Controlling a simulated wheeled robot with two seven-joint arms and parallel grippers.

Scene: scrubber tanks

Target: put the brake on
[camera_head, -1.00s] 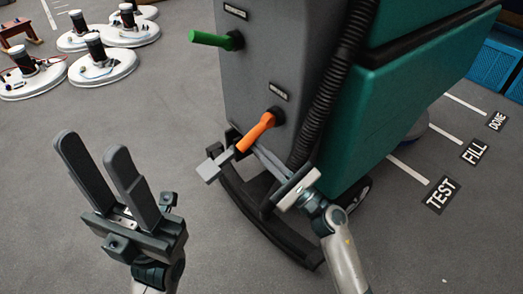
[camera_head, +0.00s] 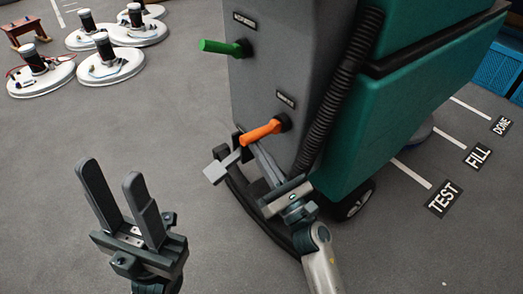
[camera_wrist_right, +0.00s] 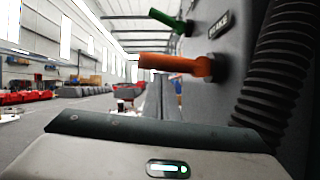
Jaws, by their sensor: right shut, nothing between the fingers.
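The orange lever (camera_head: 262,132) sticks out to the left from the grey rear panel of the scrubber, tilted slightly down at its free end. In the right wrist view the lever (camera_wrist_right: 175,63) looks almost level, beside a plate that seems to read BRAKE (camera_wrist_right: 218,25). My right gripper (camera_head: 252,150) is shut and empty, its fingers just under the lever. I cannot tell whether they touch it. My left gripper (camera_head: 108,175) is open and empty, over bare floor to the left.
A green lever (camera_head: 222,47) sits higher on the panel. A grey pedal-like block (camera_head: 217,170) juts out below the orange lever, above a black bumper (camera_head: 255,210). A ribbed black hose (camera_head: 340,90) runs down the right. Round white machines (camera_head: 110,68) stand far left.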

